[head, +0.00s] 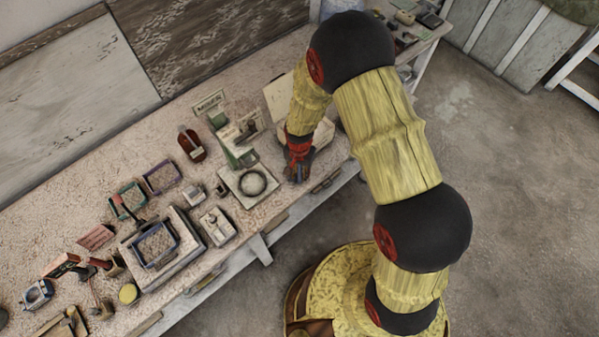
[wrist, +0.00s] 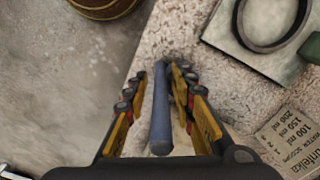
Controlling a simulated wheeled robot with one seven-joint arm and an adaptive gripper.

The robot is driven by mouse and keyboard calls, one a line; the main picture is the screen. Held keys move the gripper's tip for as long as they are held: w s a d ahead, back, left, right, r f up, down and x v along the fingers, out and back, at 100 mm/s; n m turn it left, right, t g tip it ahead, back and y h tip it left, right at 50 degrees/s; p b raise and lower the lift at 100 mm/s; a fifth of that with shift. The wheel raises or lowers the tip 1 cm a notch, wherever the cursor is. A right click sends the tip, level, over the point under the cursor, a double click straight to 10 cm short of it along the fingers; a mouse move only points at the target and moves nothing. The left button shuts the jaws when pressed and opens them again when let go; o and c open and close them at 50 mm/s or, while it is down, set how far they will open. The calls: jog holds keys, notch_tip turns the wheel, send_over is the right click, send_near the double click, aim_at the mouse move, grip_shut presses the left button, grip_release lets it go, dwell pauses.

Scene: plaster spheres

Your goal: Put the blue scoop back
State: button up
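The blue scoop shows as a dark blue bar, likely its handle (wrist: 161,115), in the wrist view. It runs lengthwise between my two fingers, its near end toward the camera. My gripper (wrist: 157,70) seems open around it: a gap shows on the left of the bar, while the right finger is close beside it. Whether that finger touches cannot be told. The scoop's far end is hidden or unclear. In the head view my gripper (head: 298,174) is low at the front edge of the workbench (head: 232,222), with some blue showing at its fingers.
A plate with a dark ring (head: 252,182) lies just left of my gripper. A printed card with millilitre marks (wrist: 290,138) is close to the right finger in the wrist view. Coloured-rimmed trays, one blue (head: 155,245), and a red-brown bottle (head: 191,145) stand further left. Bare floor (head: 500,190) lies right.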

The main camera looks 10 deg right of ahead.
jog(key=shift+r, duration=0.1)
notch_tip(320, 180, up, 12)
jog(key=shift+r, duration=0.2)
jog(key=s+d+r+n+t, duration=0.15)
jog(key=d+r, duration=0.25)
jog(key=r, duration=0.6)
jog(key=s+d+r+n+t, duration=0.1)
jog(key=s+d+r, duration=0.2)
jog(key=r, duration=0.7)
jog(key=s+d+r+n+t, duration=0.1)
jog(key=s+d+r, duration=0.1)
jog(key=s+r, duration=0.2)
jog(key=s+d+r+n+t, duration=0.1)
jog(key=s+d+r, duration=0.1)
jog(key=s+r, duration=0.2)
jog(key=s+d+r+n+t, duration=0.1)
jog(key=s+d+r, duration=0.1)
jog(key=s+r, duration=0.2)
jog(key=shift+s, duration=0.7)
jog(key=shift+f, duration=0.1)
